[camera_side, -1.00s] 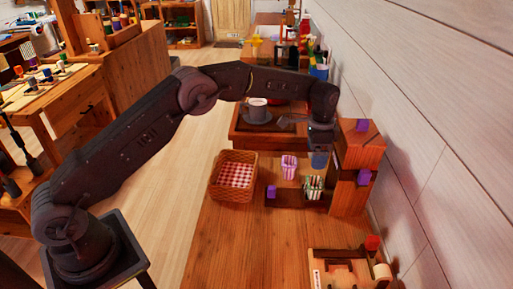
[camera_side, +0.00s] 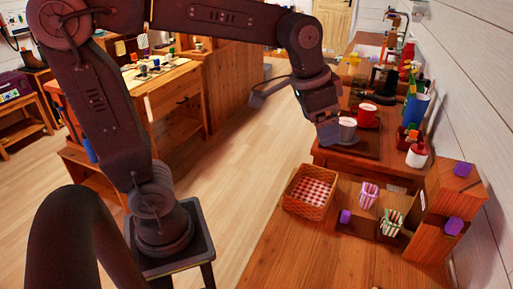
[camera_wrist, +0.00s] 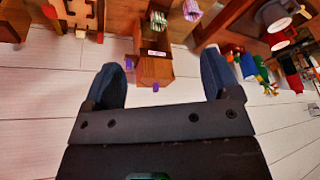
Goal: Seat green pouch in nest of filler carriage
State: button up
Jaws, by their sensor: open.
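The green-and-white striped pouch (camera_side: 390,222) stands upright at the dark carriage (camera_side: 360,226), beside the wooden filler tower (camera_side: 437,205). It also shows in the wrist view (camera_wrist: 158,18), within the carriage beside the tower; I cannot tell how deep it sits. The carriage has a purple knob (camera_side: 345,216) at its left end. My gripper (camera_side: 328,132) is in the air, well behind and left of the pouch, near a grey cup. In the wrist view my gripper (camera_wrist: 162,68) has its two dark blue fingers wide apart with nothing between them.
A pink-and-white striped pouch (camera_side: 367,195) stands just behind the carriage. A wicker basket with checked cloth (camera_side: 311,192) is to the left. The table front is mostly clear.

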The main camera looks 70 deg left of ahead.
jog(key=s+a+f+n+t, duration=0.1)
jog(key=s+f, duration=0.3)
jog(key=s, duration=0.8)
jog(key=shift+s+a+n+t, duration=0.15)
jog(key=shift+s+n+t, duration=0.2)
jog(key=shift+n, duration=0.45)
